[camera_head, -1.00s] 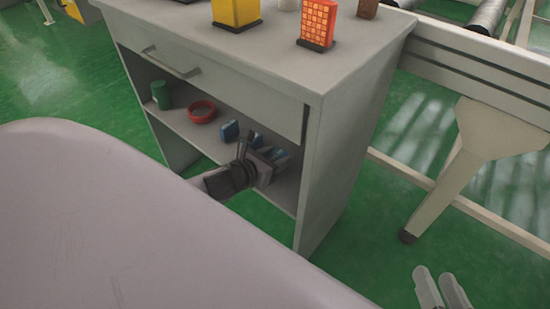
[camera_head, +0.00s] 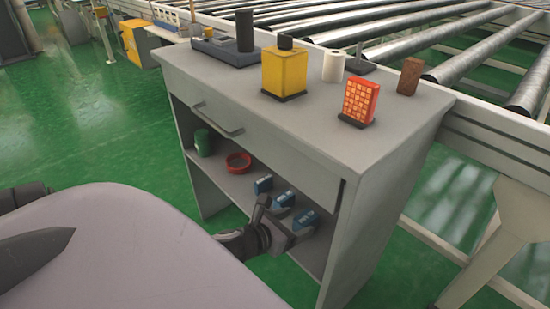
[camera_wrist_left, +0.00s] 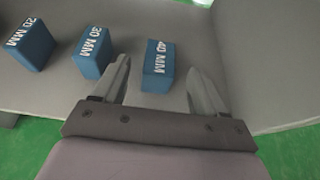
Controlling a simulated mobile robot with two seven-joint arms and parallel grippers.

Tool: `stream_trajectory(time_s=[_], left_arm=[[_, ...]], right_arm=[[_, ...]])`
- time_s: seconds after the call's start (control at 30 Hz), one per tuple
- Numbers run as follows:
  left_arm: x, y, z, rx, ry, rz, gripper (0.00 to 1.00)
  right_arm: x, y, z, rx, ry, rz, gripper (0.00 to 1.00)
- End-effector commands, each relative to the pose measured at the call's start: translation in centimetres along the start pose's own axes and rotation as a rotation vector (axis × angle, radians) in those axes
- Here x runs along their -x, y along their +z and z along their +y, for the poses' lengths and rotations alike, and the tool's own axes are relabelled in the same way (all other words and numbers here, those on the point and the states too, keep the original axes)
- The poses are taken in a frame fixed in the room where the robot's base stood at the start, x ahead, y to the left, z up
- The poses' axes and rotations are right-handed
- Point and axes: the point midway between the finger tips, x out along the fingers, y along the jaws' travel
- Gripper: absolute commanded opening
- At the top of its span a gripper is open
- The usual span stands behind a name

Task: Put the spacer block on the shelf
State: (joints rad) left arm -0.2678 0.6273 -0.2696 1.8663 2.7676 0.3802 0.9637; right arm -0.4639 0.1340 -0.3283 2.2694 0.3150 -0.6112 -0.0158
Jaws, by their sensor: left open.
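Three blue spacer blocks stand in a row on the open shelf (camera_head: 222,187) of a grey cabinet. They are the 20 MM block (camera_wrist_left: 30,45), the 30 MM block (camera_wrist_left: 92,52) and the 40 MM block (camera_wrist_left: 158,65). In the head view they show as the 20 MM (camera_head: 263,184), 30 MM (camera_head: 284,199) and 40 MM (camera_head: 306,219) blocks. My left gripper (camera_wrist_left: 162,82) is open, one finger on each side of the 40 MM block, with visible gaps. In the head view the left gripper (camera_head: 290,232) is at the shelf's front. My right gripper is not in view.
A green can (camera_head: 203,143) and a red ring-like dish (camera_head: 238,161) share the shelf. The drawer (camera_head: 240,125) above is shut. A yellow container (camera_head: 284,70) and an orange box (camera_head: 360,99) stand on the cabinet top (camera_head: 230,88). A roller conveyor (camera_head: 420,40) runs behind.

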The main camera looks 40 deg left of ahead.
Motion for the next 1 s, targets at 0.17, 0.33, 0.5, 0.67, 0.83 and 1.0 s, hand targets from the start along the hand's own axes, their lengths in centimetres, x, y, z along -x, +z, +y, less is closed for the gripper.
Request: stream_trajectory(time_s=[0.17, 0.33, 0.5, 0.67, 0.83, 1.0], left_arm=[[2.9, 0.1, 0.0, 0.002, 0.000, 0.003, 0.72], [5.1, 0.1, -0.1, 0.002, -0.001, 0.002, 0.72], [6.5, 0.1, 0.0, 0.000, 0.000, 0.001, 0.72], [7.0, 0.1, 0.0, 0.001, 0.000, 0.000, 0.72], [7.0, 0.1, 0.0, 0.001, 0.000, -0.001, 0.72], [7.0, 0.1, 0.0, 0.001, 0.000, -0.001, 0.72]], right_arm=[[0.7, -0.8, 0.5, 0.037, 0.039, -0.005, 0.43], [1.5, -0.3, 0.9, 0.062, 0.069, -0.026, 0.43], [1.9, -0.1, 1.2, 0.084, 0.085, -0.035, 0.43], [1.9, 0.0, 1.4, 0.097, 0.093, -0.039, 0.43], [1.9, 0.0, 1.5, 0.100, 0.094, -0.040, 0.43], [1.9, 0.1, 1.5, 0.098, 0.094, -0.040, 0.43]])
